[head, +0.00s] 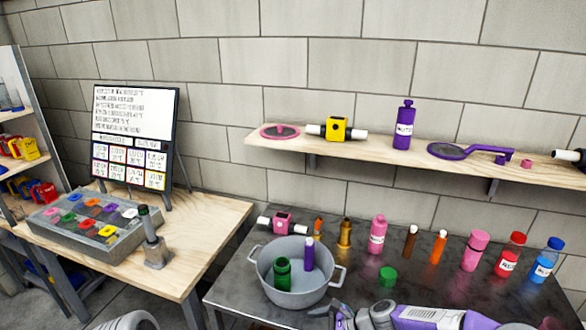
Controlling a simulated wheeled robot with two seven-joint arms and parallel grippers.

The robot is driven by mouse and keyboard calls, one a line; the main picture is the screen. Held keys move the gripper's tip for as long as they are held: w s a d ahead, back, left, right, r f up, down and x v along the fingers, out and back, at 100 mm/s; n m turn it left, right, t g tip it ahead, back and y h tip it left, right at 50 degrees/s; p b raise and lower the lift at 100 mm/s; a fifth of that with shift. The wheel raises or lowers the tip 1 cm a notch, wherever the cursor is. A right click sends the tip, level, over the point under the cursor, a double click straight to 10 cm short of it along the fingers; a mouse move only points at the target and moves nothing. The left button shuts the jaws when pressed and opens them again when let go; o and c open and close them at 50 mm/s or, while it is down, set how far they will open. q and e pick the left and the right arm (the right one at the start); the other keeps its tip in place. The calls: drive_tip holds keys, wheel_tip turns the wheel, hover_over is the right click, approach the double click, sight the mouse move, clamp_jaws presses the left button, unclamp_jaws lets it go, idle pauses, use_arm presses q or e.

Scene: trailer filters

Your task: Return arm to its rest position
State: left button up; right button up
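My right arm comes in along the bottom edge from the right, with a purple and white forearm. My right gripper (335,314) is low in the picture, in front of the dark table (420,283) and just below the grey two-handled pot (293,296). Its fingers are small and partly cut off by the bottom edge, so I cannot tell whether they are open or shut. No object shows clearly in it. My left gripper is out of view; only a rounded grey-white part, perhaps of my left arm, shows at the bottom left.
The pot holds a green bottle (282,274) and a purple one (308,254). A green cap (387,277) lies right of it, with several bottles behind. A wooden table (205,231) at left bears a sorting box (87,227) and signboard (133,137). A wall shelf (370,151) runs above.

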drive_tip(key=s+d+f+n+g+h+b, duration=0.1)
drive_tip(key=s+f+n+h+b, duration=0.2)
drive_tip(key=s+f+n, duration=0.4)
drive_tip(key=s+d+f+n+g+h+b, duration=0.1)
drive_tip(key=s+f+n, duration=0.7)
drive_tip(key=s+f, duration=0.9)
wheel_tip(320, 180, down, 4)
drive_tip(key=shift+d+r+n+g+h+b, duration=0.35)
drive_tip(key=shift+d+h+b, duration=0.4)
drive_tip(key=shift+h+b, duration=0.45)
drive_tip(key=shift+f, duration=0.1)
